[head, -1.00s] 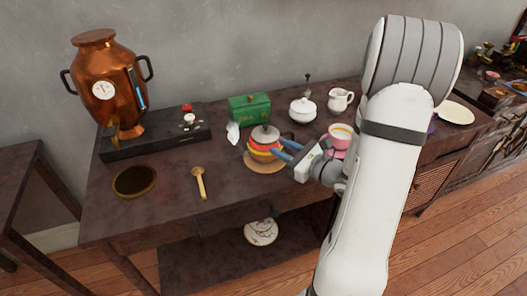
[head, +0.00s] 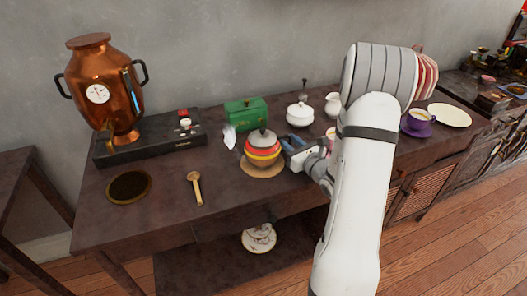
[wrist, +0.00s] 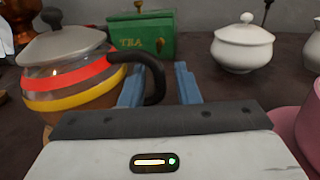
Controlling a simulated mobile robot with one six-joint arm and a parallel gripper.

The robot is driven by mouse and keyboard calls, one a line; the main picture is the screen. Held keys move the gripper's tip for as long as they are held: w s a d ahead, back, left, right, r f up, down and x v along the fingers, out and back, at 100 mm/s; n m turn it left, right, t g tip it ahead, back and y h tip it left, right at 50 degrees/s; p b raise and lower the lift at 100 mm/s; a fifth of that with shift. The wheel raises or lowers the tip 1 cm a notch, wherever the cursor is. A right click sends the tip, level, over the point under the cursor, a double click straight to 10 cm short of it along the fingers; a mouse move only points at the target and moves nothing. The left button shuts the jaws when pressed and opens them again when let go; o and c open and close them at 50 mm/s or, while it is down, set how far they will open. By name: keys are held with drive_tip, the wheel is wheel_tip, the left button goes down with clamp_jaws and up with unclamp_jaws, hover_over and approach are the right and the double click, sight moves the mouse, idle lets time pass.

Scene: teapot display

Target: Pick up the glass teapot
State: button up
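The glass teapot (head: 262,153) has red and yellow bands, a grey lid and a black handle. It stands upright on a round tan mat (head: 264,171) on the dark table. In the wrist view, the teapot (wrist: 66,82) is at the left, its handle (wrist: 158,76) pointing toward me. My gripper (head: 293,144) is just right of the teapot.
A green tea box (head: 244,112) and a white sugar bowl (head: 300,115) stand behind. A pink cup (wrist: 298,128) is close on my gripper's right. A wooden spoon (head: 195,188) and copper urn (head: 103,90) are at left.

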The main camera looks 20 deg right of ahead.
clamp_jaws()
idle(1.4)
